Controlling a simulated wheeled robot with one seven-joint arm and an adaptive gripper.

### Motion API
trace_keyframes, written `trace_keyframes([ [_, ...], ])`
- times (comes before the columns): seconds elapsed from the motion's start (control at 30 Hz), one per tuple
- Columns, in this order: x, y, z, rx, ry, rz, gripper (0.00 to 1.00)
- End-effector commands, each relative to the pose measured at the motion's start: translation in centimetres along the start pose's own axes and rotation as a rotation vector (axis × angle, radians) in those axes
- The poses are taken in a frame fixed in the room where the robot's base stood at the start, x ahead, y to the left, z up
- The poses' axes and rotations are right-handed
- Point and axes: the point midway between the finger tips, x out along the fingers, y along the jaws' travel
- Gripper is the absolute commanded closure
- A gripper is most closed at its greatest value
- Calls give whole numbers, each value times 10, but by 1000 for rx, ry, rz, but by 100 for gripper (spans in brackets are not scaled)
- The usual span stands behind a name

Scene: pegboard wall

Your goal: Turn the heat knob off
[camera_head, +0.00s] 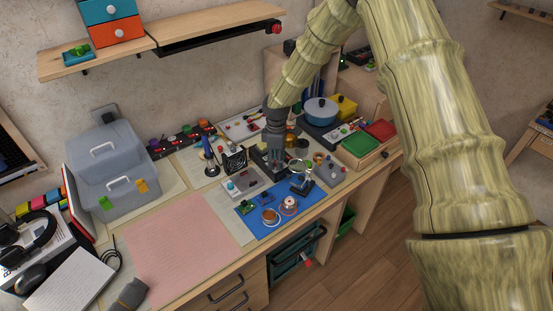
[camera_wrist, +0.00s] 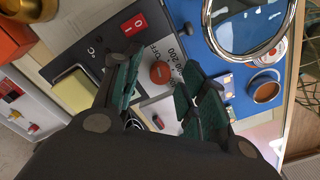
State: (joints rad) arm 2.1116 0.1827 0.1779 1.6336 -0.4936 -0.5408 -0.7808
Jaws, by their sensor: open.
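My gripper (camera_wrist: 156,77) is open, with one green-padded finger on each side of the knob in the picture. I cannot tell whether either finger touches it. A red rocker switch (camera_wrist: 133,25) sits on the same panel. In the head view my gripper (camera_head: 275,153) points down over the dark station on the bench, and it hides the knob there.
A yellow sponge (camera_wrist: 75,90) lies beside the panel. A magnifier (camera_wrist: 247,25) stands close on the right, over a blue mat (camera_head: 255,222) with small parts. A black fan box (camera_head: 234,160) is left of my gripper. The pink mat (camera_head: 180,240) is clear.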

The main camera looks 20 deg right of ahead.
Motion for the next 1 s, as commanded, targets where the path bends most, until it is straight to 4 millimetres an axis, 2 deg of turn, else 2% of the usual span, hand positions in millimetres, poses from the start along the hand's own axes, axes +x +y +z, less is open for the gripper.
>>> trace_keyframes([
  [0.17,-18,1,0,0,2,2,58],
  [0.5,-79,1,0,0,2,3,58],
  [0.7,-106,1,0,1,1,2,58],
  [1.0,-119,0,0,0,1,0,58],
])
